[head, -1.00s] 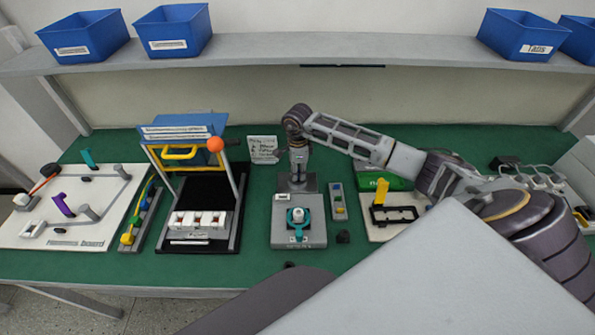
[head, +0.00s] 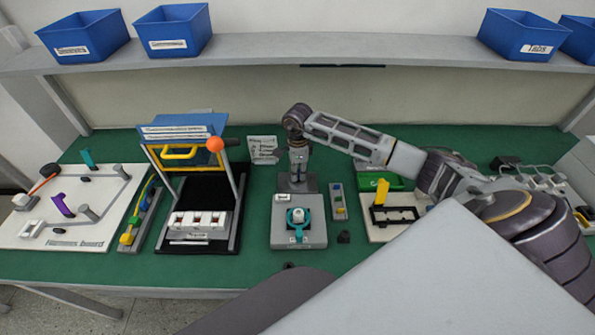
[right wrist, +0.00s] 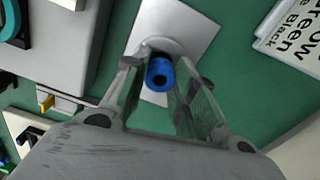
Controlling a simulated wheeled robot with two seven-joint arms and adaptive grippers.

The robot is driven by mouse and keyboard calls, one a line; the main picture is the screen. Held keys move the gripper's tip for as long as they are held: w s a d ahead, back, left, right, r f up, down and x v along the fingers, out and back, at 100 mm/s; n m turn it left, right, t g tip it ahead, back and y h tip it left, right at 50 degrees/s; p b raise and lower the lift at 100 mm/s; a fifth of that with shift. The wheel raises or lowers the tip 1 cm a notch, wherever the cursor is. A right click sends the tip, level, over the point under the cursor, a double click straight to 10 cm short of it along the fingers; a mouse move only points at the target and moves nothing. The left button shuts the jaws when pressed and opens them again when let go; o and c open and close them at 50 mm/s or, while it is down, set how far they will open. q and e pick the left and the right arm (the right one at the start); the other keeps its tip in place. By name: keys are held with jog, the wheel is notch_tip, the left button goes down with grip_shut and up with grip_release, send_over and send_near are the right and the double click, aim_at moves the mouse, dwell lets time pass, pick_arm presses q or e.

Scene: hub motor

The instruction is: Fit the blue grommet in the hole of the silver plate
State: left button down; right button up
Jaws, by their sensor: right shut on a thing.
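The blue grommet (right wrist: 160,74) shows in the right wrist view as a short ring with a dark bore, between the two fingers of my right gripper (right wrist: 162,82), which is shut on it. The silver plate (right wrist: 178,22) lies just beyond it, with a rounded grey part right behind the grommet. I cannot tell whether the grommet touches it, and the hole is hidden. In the head view my right gripper (head: 298,176) points down over the silver plate (head: 310,186), and the grommet is too small or hidden there. My left gripper is not in view.
A grey block with a teal ring (head: 310,235) stands just in front of the plate. A small strip with coloured pieces (head: 338,202) is to its right. A white card (head: 262,149) stands behind left. A black frame stand (head: 237,215) is further left.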

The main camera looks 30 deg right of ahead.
jog(key=shift+f+b, duration=0.45)
jog(key=shift+f, duration=0.15)
dwell(0.3)
jog(key=o, duration=0.8)
jog(key=shift+o, duration=0.2)
jog(key=shift+r, duration=0.15)
notch_tip(320, 180, up, 12)
dwell(0.7)
